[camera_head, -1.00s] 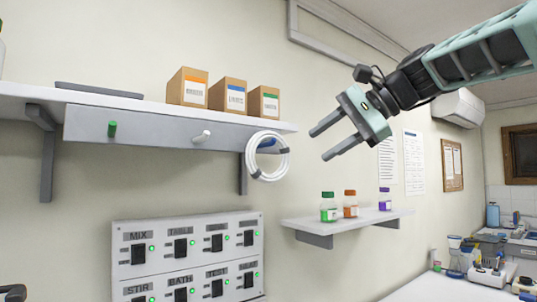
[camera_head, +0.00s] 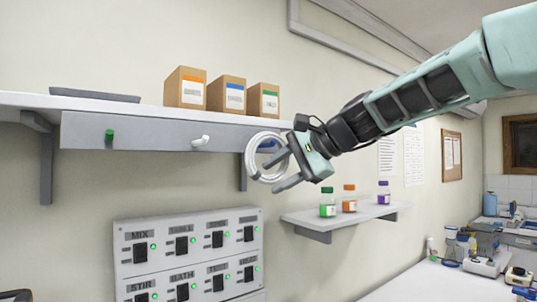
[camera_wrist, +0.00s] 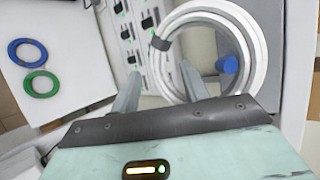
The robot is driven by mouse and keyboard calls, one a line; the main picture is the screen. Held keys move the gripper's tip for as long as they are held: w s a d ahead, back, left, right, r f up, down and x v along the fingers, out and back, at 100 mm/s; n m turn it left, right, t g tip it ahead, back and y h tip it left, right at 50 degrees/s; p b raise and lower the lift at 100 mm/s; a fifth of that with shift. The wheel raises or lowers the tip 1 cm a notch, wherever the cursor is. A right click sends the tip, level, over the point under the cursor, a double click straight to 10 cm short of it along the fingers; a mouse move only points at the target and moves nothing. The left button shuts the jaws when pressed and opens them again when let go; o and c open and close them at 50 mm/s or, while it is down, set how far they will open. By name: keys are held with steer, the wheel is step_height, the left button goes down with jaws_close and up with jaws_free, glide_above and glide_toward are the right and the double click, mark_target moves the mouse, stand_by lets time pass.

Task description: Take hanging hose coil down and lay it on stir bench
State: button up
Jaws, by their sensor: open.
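The white hose coil (camera_head: 250,163) hangs at the right end of the grey rail under the shelf. In the wrist view the coil (camera_wrist: 263,62) fills the upper right, with a dark band on its upper left and a blue peg (camera_wrist: 228,65) seen through its opening. My gripper (camera_head: 271,173) is open at the coil's right side, its fingers overlapping the coil in the head view. In the wrist view the right finger overlaps the coil's left side and the left finger is outside it. Contact cannot be told. No surface is clearly identifiable as the stir bench.
The shelf (camera_head: 150,108) above carries several boxes and a dark tray. A small shelf (camera_head: 330,220) with three bottles is below my gripper. A switch panel (camera_head: 188,255) is lower left. A white counter (camera_head: 420,282) is lower right. Blue and green rings (camera_wrist: 40,83) show in the wrist view.

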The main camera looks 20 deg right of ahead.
jaws_close()
steer(key=shift+r, duration=0.2)
